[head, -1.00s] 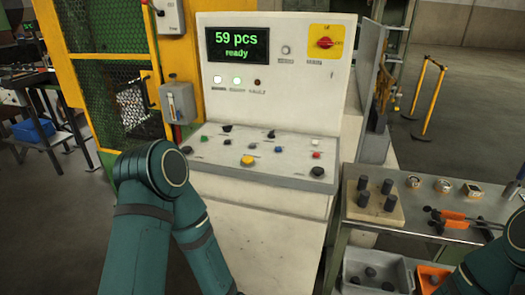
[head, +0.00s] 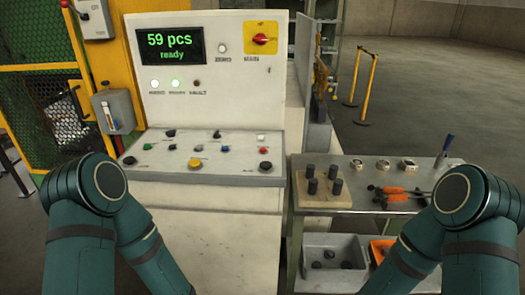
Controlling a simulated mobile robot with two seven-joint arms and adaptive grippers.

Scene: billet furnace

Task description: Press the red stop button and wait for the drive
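The sloping control panel (head: 150,168) stands in front of me. A small red button (head: 265,151) sits at its right side, below a white button (head: 261,138) and above a large black knob (head: 265,166). The display (head: 169,46) above reads "59 pcs ready" in green. Two lamps (head: 177,84) below it look lit, and the third lamp (head: 196,83) is dark. Only the upper parts of my two arms show, at lower left and lower right. Both grippers are out of view.
A red main switch (head: 261,39) on a yellow plate is at upper right of the cabinet. A side table (head: 300,205) with a block of dark pegs, gauges and orange-handled tools stands to the right. A yellow mesh fence (head: 40,110) is at left.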

